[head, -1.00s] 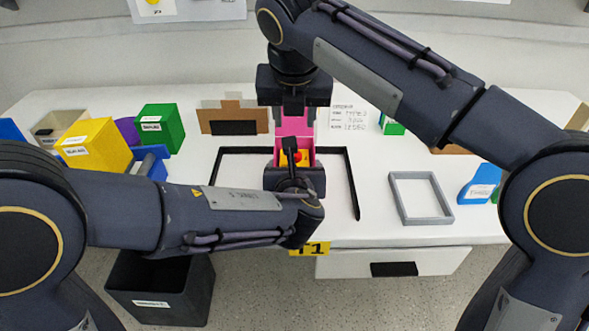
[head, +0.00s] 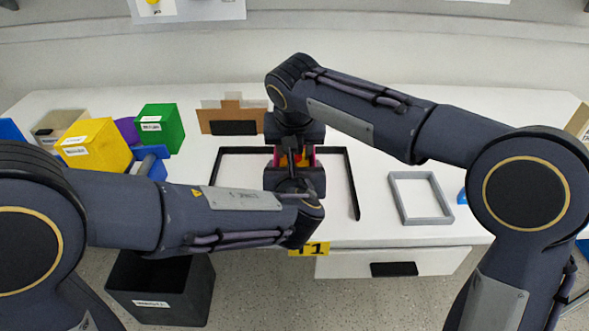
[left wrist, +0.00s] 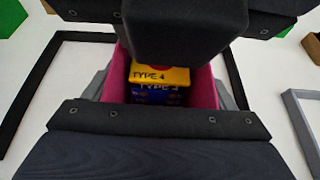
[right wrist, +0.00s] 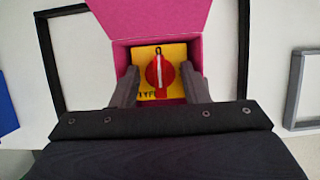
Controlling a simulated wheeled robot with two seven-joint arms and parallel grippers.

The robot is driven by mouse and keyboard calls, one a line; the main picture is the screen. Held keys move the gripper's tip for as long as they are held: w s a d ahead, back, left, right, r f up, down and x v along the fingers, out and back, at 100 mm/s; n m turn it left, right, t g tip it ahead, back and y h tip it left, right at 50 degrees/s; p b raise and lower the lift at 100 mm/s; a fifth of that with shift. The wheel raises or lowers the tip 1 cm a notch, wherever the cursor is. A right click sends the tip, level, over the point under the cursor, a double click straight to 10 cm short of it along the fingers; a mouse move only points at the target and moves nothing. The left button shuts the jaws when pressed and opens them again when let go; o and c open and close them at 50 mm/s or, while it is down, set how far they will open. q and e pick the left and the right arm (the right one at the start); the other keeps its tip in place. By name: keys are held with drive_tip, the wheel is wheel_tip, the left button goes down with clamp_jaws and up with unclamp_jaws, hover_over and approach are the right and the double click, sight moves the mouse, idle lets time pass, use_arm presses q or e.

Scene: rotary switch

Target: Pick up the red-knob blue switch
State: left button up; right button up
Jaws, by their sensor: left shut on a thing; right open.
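The switch sits inside an open pink box (right wrist: 200,52). It has a yellow top, a red knob (right wrist: 160,72) and, in the left wrist view, a blue body (left wrist: 155,97) with printed type labels. My left gripper (left wrist: 163,88) is shut on the pink box, its fingers outside the walls. My right gripper (right wrist: 160,85) is open above the box, one finger on each side of the knob; contact cannot be told. In the head view, both grippers hide most of the box (head: 309,158); only bits of pink and yellow show.
A black frame (head: 353,185) lies on the white table around the work area. A grey frame (head: 420,197) lies to the right. Yellow (head: 95,145) and green (head: 160,130) boxes stand at left. A black bin (head: 165,290) is on the floor at front left.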

clamp_jaws()
drive_tip(key=shift+r, duration=0.1)
idle(0.3)
wheel_tip(320, 180, up, 18)
idle(0.4)
use_arm(q)
drive_tip(key=o, duration=1)
